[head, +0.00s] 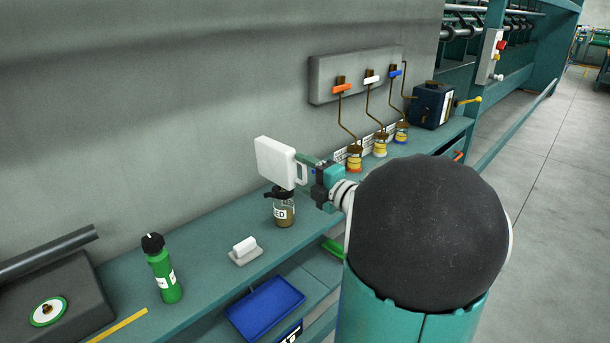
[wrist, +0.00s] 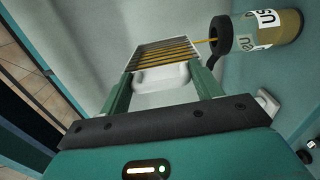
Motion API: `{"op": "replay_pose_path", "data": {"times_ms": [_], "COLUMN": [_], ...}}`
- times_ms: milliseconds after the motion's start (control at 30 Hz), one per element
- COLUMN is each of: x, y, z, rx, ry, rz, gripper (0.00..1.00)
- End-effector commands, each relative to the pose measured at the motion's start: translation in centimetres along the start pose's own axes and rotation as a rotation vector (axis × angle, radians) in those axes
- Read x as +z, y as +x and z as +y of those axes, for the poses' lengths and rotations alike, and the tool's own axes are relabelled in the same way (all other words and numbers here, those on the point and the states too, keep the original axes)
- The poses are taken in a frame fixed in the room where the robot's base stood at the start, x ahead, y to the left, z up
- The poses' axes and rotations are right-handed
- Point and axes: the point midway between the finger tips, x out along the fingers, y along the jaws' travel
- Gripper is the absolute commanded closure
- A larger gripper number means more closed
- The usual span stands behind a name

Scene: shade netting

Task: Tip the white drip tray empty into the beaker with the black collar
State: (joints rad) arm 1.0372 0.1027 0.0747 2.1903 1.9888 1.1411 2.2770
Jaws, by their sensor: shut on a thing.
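The white drip tray (head: 276,161) is tipped steeply on edge above the shelf. My gripper (head: 302,172) is shut on its handle end. In the wrist view the ribbed inside of the tray (wrist: 168,50) shows amber streaks between my two green fingers. A thin amber stream runs from the tray's edge to the black collar. The beaker with the black collar (head: 284,211) stands upright on the shelf just below the tray, brown liquid inside. It also shows in the wrist view (wrist: 275,28), with part of its label. Its mouth is partly hidden in the head view.
A white block on a small tray (head: 245,257) and a green bottle (head: 163,274) stand to the left on the shelf. A blue bin (head: 265,309) is below. Several jars (head: 380,147) stand under taps at right, before a dark blue box (head: 431,106).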

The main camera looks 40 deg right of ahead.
Motion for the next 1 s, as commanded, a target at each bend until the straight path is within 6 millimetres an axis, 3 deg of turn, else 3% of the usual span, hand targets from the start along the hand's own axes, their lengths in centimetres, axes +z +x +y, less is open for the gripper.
{"op": "replay_pose_path", "data": {"times_ms": [1000], "x": [0.64], "y": [0.04], "z": [0.1], "rx": [0.001], "ry": [0.125], "rz": [0.0], "gripper": [0.72]}}
